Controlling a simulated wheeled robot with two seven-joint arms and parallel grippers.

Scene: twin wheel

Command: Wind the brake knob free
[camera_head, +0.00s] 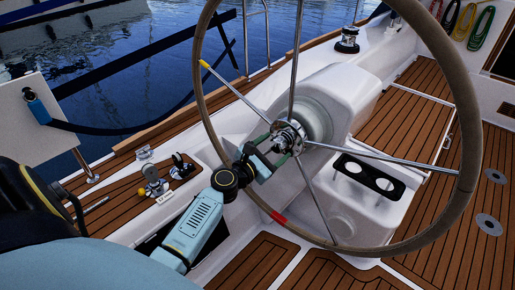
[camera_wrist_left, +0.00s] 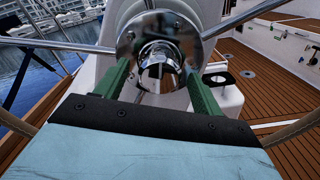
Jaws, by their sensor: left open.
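The brake knob (camera_wrist_left: 160,62) is a shiny chrome piece at the centre of the wheel hub. In the head view the hub (camera_head: 288,135) sits mid-picture, and the knob is partly hidden by my gripper. The large wheel (camera_head: 470,130) has a brown rim, metal spokes, a yellow mark and a red mark. My left gripper (camera_head: 270,150) is at the hub. In the left wrist view its two green fingers (camera_wrist_left: 160,82) are apart, one on each side of the knob. I cannot tell whether they touch it. My right gripper is in neither view.
A white pedestal (camera_head: 345,100) stands behind the wheel, with a black two-hole holder (camera_head: 369,178) low on its right. Small deck levers (camera_head: 155,182) stand left of my left forearm. Teak floor (camera_head: 425,85) is clear at right. Wheel spokes surround the gripper.

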